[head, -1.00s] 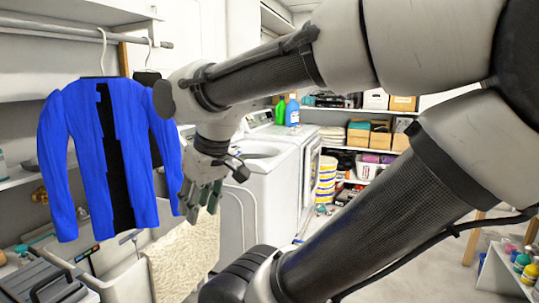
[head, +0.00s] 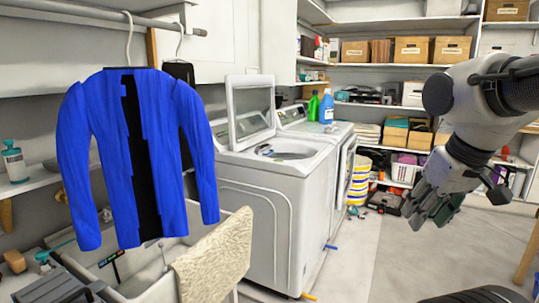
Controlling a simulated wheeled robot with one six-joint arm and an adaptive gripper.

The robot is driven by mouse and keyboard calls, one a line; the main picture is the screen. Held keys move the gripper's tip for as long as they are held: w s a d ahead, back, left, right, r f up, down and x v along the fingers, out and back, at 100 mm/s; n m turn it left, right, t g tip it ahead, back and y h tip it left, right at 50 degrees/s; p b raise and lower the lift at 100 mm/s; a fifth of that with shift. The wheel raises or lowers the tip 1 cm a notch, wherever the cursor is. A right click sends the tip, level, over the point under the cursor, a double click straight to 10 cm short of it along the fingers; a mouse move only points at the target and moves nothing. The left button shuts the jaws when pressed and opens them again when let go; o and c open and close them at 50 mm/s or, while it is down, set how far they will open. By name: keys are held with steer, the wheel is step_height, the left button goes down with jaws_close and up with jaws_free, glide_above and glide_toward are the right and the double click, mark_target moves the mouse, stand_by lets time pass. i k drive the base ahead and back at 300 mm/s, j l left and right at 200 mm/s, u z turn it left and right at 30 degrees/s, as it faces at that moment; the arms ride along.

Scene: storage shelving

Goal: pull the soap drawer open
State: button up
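I cannot make out a soap drawer in the head view. A white top-loading washer (head: 262,225) stands in the middle with its lid (head: 250,108) raised. A second white machine (head: 345,175) stands behind it, with a round door edge on its right-facing side. My gripper (head: 430,212) hangs at the right, pointing down and left, apart from both machines and touching nothing visible. Its grey fingers overlap from this side, so their opening is unclear. No held object shows.
A blue jacket (head: 185,150) hangs at the left over a sink (head: 135,280) with a cream towel (head: 215,258) on its edge. Green (head: 313,106) and blue bottles (head: 327,106) stand on the second machine. Shelves with boxes (head: 418,50) line the back. The floor (head: 385,255) right of the washer is mostly clear.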

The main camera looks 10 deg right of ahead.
mark_target(263, 152)
steer(key=u, duration=0.25)
steer(key=i+l+u, duration=0.2)
steer(key=l+u, duration=0.15)
steer(key=i+l+u, duration=0.2)
steer(key=l+u, duration=0.15)
steer(key=i+l+u, duration=0.1)
steer(key=l, duration=0.4)
steer(key=i+l+u, duration=0.1)
steer(key=l, duration=0.4)
steer(key=i+l+u, duration=0.15)
steer(key=l, duration=0.35)
steer(key=i+l+u, duration=0.1)
steer(key=l, duration=0.4)
steer(key=i+l, duration=0.1)
steer(key=l, duration=0.45)
steer(key=i+l, duration=0.1)
steer(key=l, duration=0.45)
steer(key=i+l, duration=0.15)
steer(key=l, duration=0.4)
steer(key=i+l, duration=0.1)
steer(key=l, duration=0.5)
steer(key=i+l, duration=0.1)
steer(key=l, duration=0.45)
